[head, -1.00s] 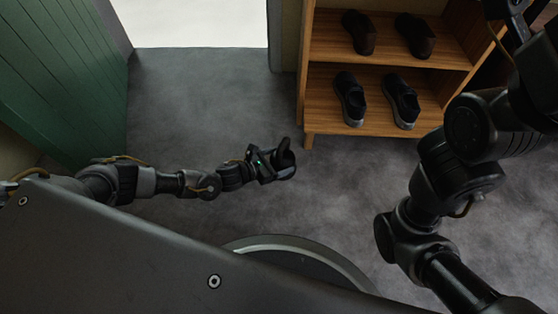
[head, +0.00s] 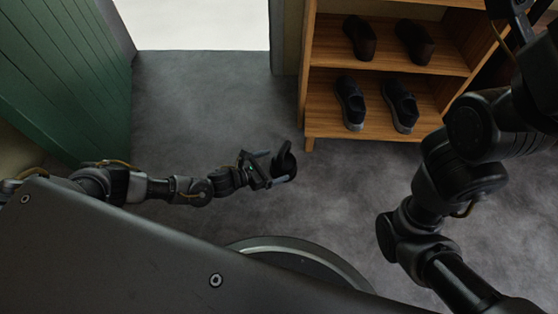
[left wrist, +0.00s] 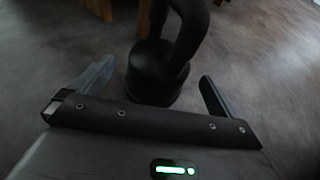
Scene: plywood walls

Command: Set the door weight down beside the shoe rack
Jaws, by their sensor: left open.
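The door weight (head: 284,157) is a black, rounded block with a curved handle on top. In the left wrist view the door weight (left wrist: 153,82) stands upright, apparently on the floor, just ahead of my fingers. My left gripper (head: 281,167) is open, with one finger on each side of the weight; contact cannot be made out. The left gripper's spread fingers also show in the left wrist view (left wrist: 155,86). The wooden shoe rack (head: 350,135) stands behind and to the right of the weight, a short gap away. My right gripper is out of view.
Dark shoes (head: 400,106) sit on the rack's shelves. A green door (head: 75,75) is at the left, and a bright doorway (head: 200,25) opens at the back. The grey floor (head: 200,110) between door and rack is clear. My right arm crosses the right side.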

